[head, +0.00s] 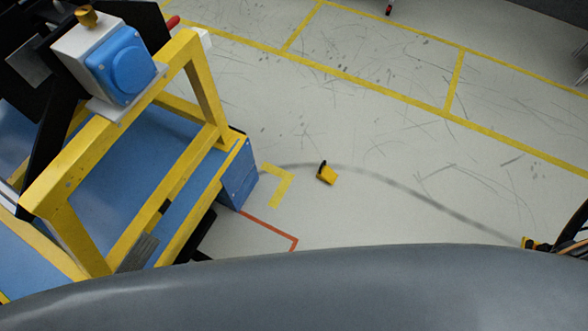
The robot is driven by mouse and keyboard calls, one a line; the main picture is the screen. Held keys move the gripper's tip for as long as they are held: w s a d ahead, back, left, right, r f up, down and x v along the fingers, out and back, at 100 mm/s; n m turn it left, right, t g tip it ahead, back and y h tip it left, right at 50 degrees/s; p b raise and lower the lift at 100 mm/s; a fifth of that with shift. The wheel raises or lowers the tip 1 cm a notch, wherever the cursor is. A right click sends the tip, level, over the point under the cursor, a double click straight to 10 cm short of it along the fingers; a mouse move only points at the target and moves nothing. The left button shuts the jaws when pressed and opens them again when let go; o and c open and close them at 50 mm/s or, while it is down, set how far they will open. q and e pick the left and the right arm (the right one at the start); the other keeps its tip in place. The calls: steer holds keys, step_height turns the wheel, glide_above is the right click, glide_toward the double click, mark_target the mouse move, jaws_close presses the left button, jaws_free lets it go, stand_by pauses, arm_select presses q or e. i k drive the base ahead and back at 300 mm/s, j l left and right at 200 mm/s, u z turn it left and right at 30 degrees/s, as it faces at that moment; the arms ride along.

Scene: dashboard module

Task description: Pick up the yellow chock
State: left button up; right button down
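The yellow chock (327,175) lies on the grey floor, right of the yellow-framed cart. It is small and yellow, with a dark part at its upper left end. Nothing touches it from above, and its whole top shows.
A blue cart with a yellow frame (205,95) fills the left side and carries a blue and white unit (122,62). Yellow and red floor markings lie near the chock. A dark, partly cut-off object (572,238) is at the right edge. The floor around the chock is clear.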

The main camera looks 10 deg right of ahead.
mark_target(325, 174)
steer(key=u, duration=0.55)
steer(key=l+u, duration=0.15)
steer(key=u, duration=0.35)
steer(key=l+u, duration=0.1)
steer(key=u, duration=0.95)
steer(key=l+u, duration=0.15)
steer(key=u, duration=0.9)
steer(key=k+l+u, duration=0.1)
steer(key=u, duration=0.95)
steer(key=k+l+u, duration=0.15)
steer(key=k+u, duration=0.2)
steer(key=k, duration=0.35)
steer(key=k+z, duration=0.1)
steer(key=z, duration=0.3)
steer(key=k+z, duration=0.15)
steer(key=z, duration=0.2)
steer(key=k+l+z, duration=0.1)
steer(key=z, duration=0.3)
